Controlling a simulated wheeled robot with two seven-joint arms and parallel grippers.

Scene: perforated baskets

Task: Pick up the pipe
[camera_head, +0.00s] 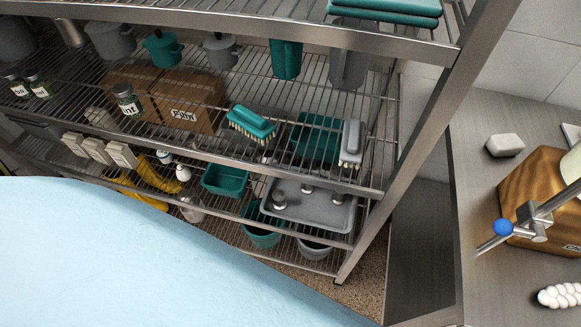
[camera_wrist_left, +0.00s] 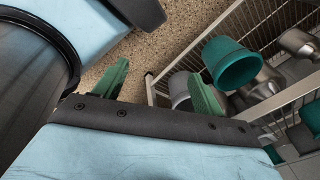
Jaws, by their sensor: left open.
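I cannot tell for sure which thing is the pipe. Small grey metal pieces (camera_head: 279,200) stand on a grey tray on a lower shelf. In the left wrist view, grey metal rounded pieces (camera_wrist_left: 265,82) show beside a teal bucket (camera_wrist_left: 232,66). My left gripper (camera_wrist_left: 160,88) is open, its green fingers wide apart with nothing seen between them. It is not seen in the head view. My right gripper is not in view.
A wire-shelf rack holds teal and grey pots, brushes (camera_head: 252,122), a brown carton (camera_head: 180,110), bottles and a grey tray (camera_head: 322,214). Its metal corner post (camera_head: 405,165) stands at the right. A counter beyond holds a brown box (camera_head: 530,185) and a white block (camera_head: 505,145).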

